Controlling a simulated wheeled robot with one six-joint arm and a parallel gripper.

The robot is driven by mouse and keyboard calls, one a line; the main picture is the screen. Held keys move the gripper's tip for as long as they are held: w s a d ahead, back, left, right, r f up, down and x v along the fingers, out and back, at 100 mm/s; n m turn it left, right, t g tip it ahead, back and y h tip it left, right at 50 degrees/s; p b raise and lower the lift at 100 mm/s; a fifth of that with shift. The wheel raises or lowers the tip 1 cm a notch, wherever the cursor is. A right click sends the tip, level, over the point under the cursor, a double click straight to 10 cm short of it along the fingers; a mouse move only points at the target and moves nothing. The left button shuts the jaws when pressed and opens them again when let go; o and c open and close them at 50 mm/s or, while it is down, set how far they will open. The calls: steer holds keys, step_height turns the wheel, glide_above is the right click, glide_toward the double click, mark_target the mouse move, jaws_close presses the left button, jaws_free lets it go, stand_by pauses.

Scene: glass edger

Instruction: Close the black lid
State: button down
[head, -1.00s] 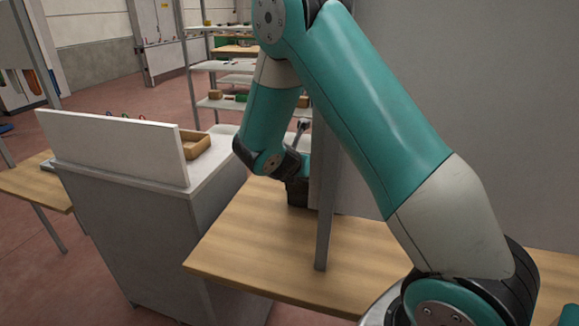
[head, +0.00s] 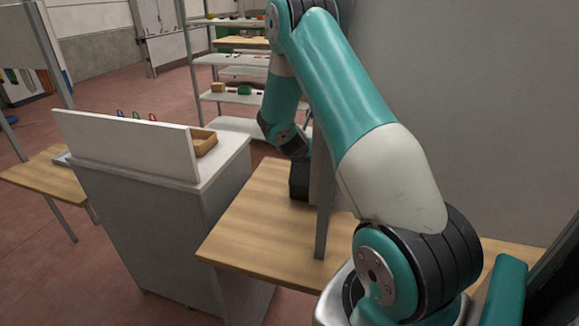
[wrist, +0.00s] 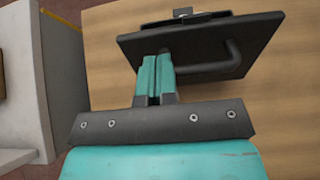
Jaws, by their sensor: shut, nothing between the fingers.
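In the head view a black box-like thing (head: 299,182) stands on the wooden table, partly hidden by my arm and a grey post. The lid's angle to it is hidden there.
The wooden table (head: 262,232) has clear room at its front left. A grey upright post (head: 323,215) stands in front of the black thing. A white cabinet (head: 150,215) with a raised panel and an open wooden box (head: 203,144) stands to the left. Shelves (head: 230,95) stand behind.

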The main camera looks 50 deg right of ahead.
steer(key=shift+d, duration=0.25)
stand_by(0.3)
steer(key=b+v, duration=0.4)
steer(key=v, duration=1.3)
steer(key=shift+a+r, duration=0.1)
steer(key=shift+a, duration=0.1)
steer(key=s+a+f+m+y+b, duration=0.15)
steer(key=a+m+y, duration=0.35)
steer(key=a, duration=0.6)
steer(key=s+a+f+m+y+b, duration=0.1)
steer(key=s+a+m+y, duration=0.3)
steer(key=a, duration=0.8)
steer(key=s+a+r+m+g+y+b, duration=0.2)
steer(key=s+a+m+g+y, duration=0.2)
steer(key=s+a, duration=0.8)
steer(key=s+m, duration=0.1)
steer(key=m, duration=0.1)
steer(key=shift+s+a+r+m+y, duration=0.25)
steer(key=shift+s+m+y, duration=0.05)
steer(key=shift+y, duration=0.1)
